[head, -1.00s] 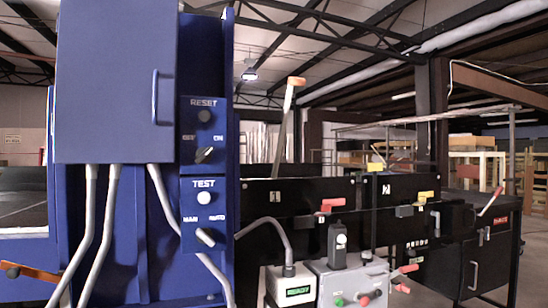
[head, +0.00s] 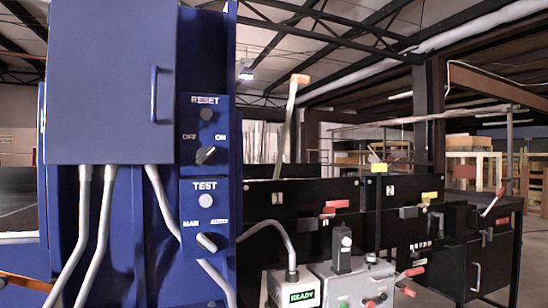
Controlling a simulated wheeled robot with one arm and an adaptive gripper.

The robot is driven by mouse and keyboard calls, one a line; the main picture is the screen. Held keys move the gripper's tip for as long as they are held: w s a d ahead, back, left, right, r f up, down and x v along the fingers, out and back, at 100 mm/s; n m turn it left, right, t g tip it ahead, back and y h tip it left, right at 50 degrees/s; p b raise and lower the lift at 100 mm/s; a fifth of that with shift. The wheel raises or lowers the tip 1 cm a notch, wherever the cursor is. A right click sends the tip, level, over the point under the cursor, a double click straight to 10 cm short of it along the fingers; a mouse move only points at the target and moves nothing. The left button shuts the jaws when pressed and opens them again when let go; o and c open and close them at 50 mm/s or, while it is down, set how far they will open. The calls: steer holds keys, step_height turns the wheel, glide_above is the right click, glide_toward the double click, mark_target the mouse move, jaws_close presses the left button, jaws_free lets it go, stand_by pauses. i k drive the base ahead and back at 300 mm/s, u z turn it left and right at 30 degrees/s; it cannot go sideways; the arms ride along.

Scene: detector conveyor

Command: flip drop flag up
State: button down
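I cannot tell for sure which part is the drop flag. A pale upright lever with an orange tip (head: 299,80) stands behind the black conveyor (head: 330,240). Red tabs (head: 336,204) and yellow tabs (head: 433,196) sit along the black conveyor by the labels 1 and 2. An orange bar (head: 25,283) shows at the lower left edge, partly cut off by the frame. My gripper is not in view.
A tall blue cabinet (head: 110,90) with RESET and TEST switches (head: 206,242) and grey conduits fills the left. A grey control box (head: 355,285) with buttons and red-tipped levers stands low in front of the conveyor, beside a READY display (head: 302,297).

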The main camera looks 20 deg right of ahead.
mark_target(296, 79)
steer(key=i, duration=0.65)
steer(key=u, duration=0.75)
